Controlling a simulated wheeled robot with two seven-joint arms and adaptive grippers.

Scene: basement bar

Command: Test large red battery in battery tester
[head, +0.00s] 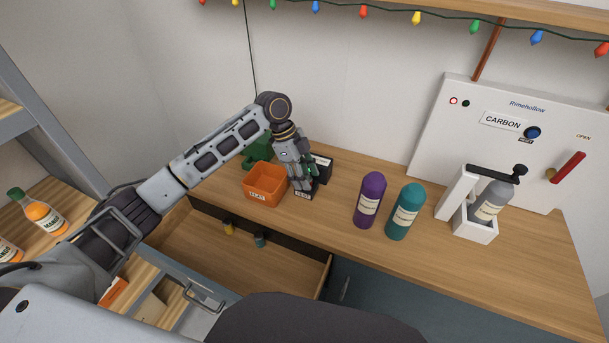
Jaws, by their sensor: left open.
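My left gripper (304,184) points down over the counter, just right of the orange bin. It is open. It is at a small black device (323,167) with a pale face, which looks like the battery tester; the gripper covers part of it. I cannot tell whether they touch. I cannot make out a large red battery; one may be hidden behind the gripper. A small yellow cylinder (229,227) and a small teal cylinder (260,239), perhaps batteries, are in the open drawer (205,250). My right gripper is not in view.
An orange bin (264,184) stands left of the gripper, with a green object (257,151) behind it. Purple (369,200) and teal (405,212) bottles stand to the right. A white holder (475,224) with a grey bottle (491,201) stands by a white panel (510,140). The counter's front right is clear.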

